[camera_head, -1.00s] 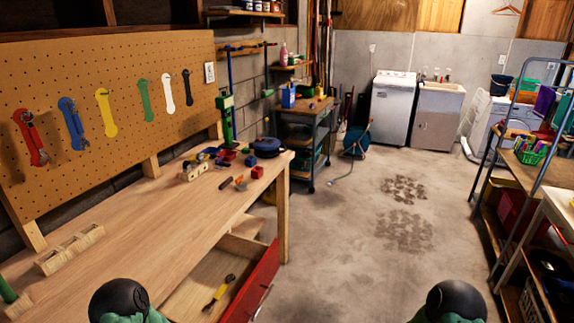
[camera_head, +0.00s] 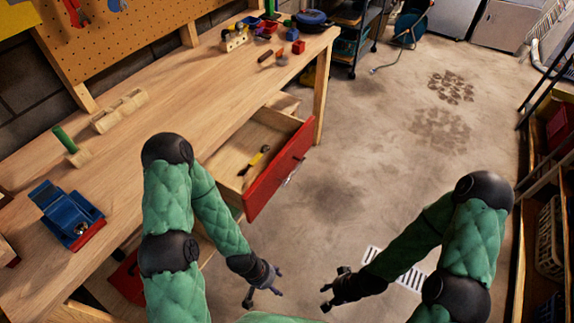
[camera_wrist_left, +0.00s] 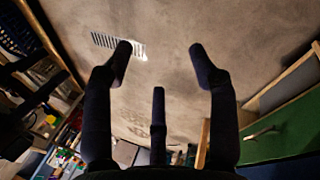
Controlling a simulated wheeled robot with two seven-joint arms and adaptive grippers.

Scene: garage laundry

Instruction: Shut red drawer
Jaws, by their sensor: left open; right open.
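The red drawer (camera_head: 278,169) sticks out from under the wooden workbench, pulled open in the head view. Its red front faces the right and carries a metal handle (camera_head: 291,176). A yellow and black tool (camera_head: 255,159) lies inside it. My left gripper (camera_head: 263,295) is open and empty, below and in front of the drawer, apart from it. In the left wrist view its fingers (camera_wrist_left: 160,60) are spread with only floor between them. My right gripper (camera_head: 327,294) is open and empty, further right over the floor.
The workbench (camera_head: 150,165) holds a blue vise (camera_head: 67,215), wooden blocks and small toys. A floor drain (camera_head: 397,268) lies near my right arm. A shelf (camera_head: 540,220) stands at the right. The floor right of the drawer is clear. A green panel (camera_wrist_left: 280,135) shows in the left wrist view.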

